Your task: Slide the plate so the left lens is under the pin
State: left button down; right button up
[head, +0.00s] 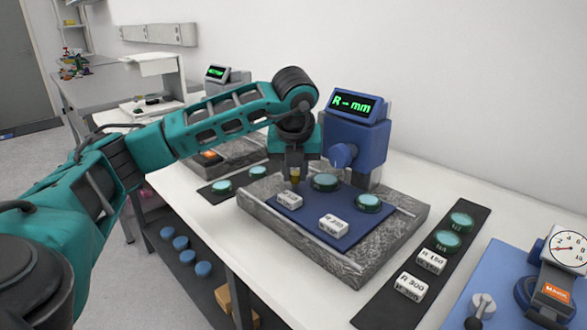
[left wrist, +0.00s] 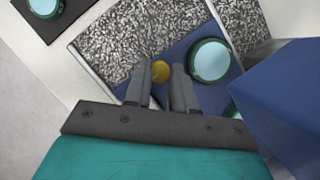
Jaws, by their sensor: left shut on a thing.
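The blue plate (head: 298,222) lies on a speckled granite block (head: 340,262) and carries two green-rimmed lenses. The left lens (head: 324,181) is nearest my gripper; the right lens (head: 368,203) is farther right. A blue gauge (head: 352,135) reading "R -- mm" stands behind, its short snout (head: 343,155) above the gap between the lenses. I cannot make out the pin's tip. My left gripper (head: 295,173) is shut on a brass knob (head: 295,181) at the plate's back left; the knob also shows between the fingertips in the left wrist view (left wrist: 161,71). My right gripper is out of view.
White label blocks (head: 333,224) sit on the plate's front. A guide rail (head: 318,247) runs along the granite. A dark mat (head: 397,296) with more lenses and labels lies right, beside a blue dial device (head: 557,264). The white table edge is in front.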

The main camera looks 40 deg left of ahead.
pick_arm(q)
jog(key=c, duration=0.9)
grip_release()
jog(key=shift+c, duration=0.2)
jog(key=p+v, duration=0.2)
jog(key=v, duration=1.1)
jog(key=shift+w+a, duration=0.1)
